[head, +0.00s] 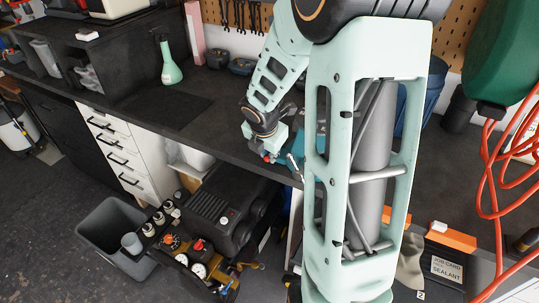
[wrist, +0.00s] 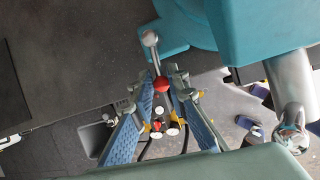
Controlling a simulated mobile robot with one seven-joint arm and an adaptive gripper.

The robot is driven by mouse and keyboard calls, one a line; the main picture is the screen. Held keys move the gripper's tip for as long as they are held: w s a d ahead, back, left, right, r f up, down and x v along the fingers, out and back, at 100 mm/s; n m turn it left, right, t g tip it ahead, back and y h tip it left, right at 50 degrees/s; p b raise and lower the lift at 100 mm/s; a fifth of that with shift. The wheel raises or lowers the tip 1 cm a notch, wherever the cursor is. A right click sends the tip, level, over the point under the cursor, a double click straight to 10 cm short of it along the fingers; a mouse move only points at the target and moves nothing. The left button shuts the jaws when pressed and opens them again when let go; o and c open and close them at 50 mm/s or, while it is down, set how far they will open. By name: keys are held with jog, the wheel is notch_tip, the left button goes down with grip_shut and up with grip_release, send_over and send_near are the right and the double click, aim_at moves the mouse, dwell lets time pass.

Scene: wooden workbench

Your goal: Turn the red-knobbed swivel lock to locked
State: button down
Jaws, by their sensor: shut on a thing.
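The swivel lock shows in the wrist view as a short metal lever (wrist: 152,48) ending in a red knob (wrist: 162,84). It lies beside a teal vise-like body (wrist: 262,40) at the bench edge. My gripper (wrist: 163,90) is shut on the red knob, with one blue-padded finger on each side. In the head view my gripper (head: 271,150) is at the bench's front edge beside the teal body (head: 294,148). A speck of the red knob (head: 266,157) shows there. My arm hides much of the teal body. I cannot tell whether the lock is locked.
A metal bar (wrist: 292,110) stands out right of my gripper. A dark machine with gauges (head: 222,213) and a grey bin (head: 112,225) stand below the bench edge. A green bottle (head: 170,65) stands on the bench, left of my arm. Orange hose (head: 492,160) hangs at right.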

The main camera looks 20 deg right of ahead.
jog(key=w+m+b, duration=0.1)
jog(key=m, duration=0.1)
jog(key=w+a+m+g+h+b, duration=0.1)
jog(key=b, duration=0.1)
jog(key=shift+a+f+m, duration=0.1)
jog(key=shift+m, duration=0.3)
jog(key=w+m+g, duration=0.1)
jog(key=m, duration=0.1)
jog(key=w+m+h, duration=0.1)
jog(key=m, duration=0.1)
jog(key=shift+w+a+m+g, duration=0.1)
jog(key=shift+a+m+g, duration=0.05)
jog(key=shift+m+g, duration=0.2)
jog(key=m, duration=0.1)
jog(key=w+m+g+p, duration=0.1)
jog(key=m, duration=0.1)
jog(key=w+m+g+p, duration=0.1)
jog(key=shift+w+d+r+m, duration=0.1)
jog(key=shift+d+r+m, duration=0.15)
jog(key=shift+d, duration=0.15)
jog(key=shift+w+d+f+m+g+p, duration=0.1)
jog(key=shift+w+d+m+g+p, duration=0.2)
jog(key=shift+m, duration=0.4)
jog(key=shift+w+d+r+m+g+p, duration=0.15)
jog(key=shift+w+m+g+p, duration=0.1)
jog(key=shift+m+p, duration=0.35)
jog(key=shift+w+d+f+m+g+p, duration=0.2)
jog(key=shift+w+m+g, duration=0.1)
jog(key=shift+m, duration=0.5)
